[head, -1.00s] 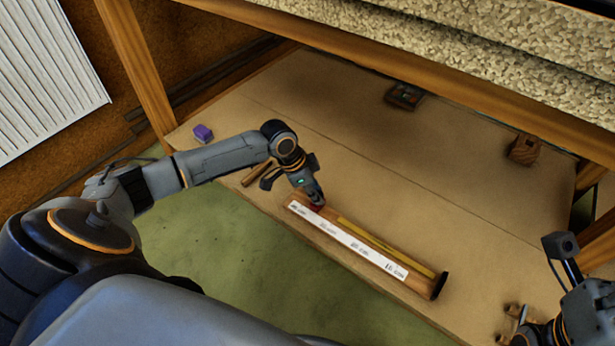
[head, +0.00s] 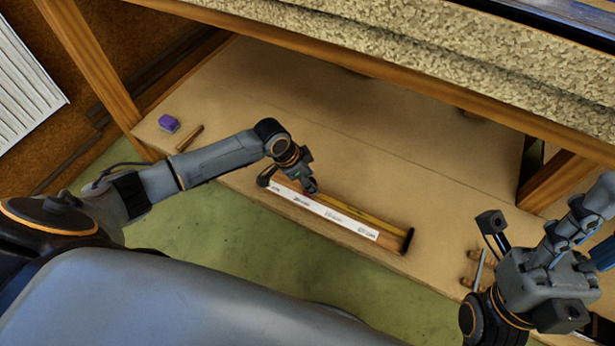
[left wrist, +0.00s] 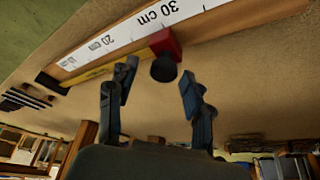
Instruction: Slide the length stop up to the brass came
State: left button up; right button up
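The length stop (left wrist: 166,45) is a red block with a dark round knob, sitting on the measuring board (left wrist: 240,28) near its 30 cm mark. The brass came (left wrist: 92,73) is a thin yellow strip along the board; it also shows in the head view (head: 362,214). Its end lies close to the stop; a finger partly hides it, so I cannot tell if they touch. My left gripper (left wrist: 157,88) is open, its fingers spread either side of the knob in the wrist view. In the head view it (head: 312,188) is low over the board. My right gripper's fingers are not clear.
A black end piece (head: 408,240) closes the board's right end. A purple block (head: 168,123) and a wooden stick (head: 190,138) lie at the left of the bench (head: 260,95). Small brown fittings (head: 474,268) lie near my right arm. The bench behind the board is clear.

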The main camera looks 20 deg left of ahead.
pick_arm(q)
jog(key=shift+a, duration=0.1)
jog(key=shift+a+r, duration=0.1)
jog(key=shift+r, duration=0.2)
jog(key=v, duration=1.1)
jog(key=shift+r, duration=0.2)
jog(key=shift+s, duration=0.15)
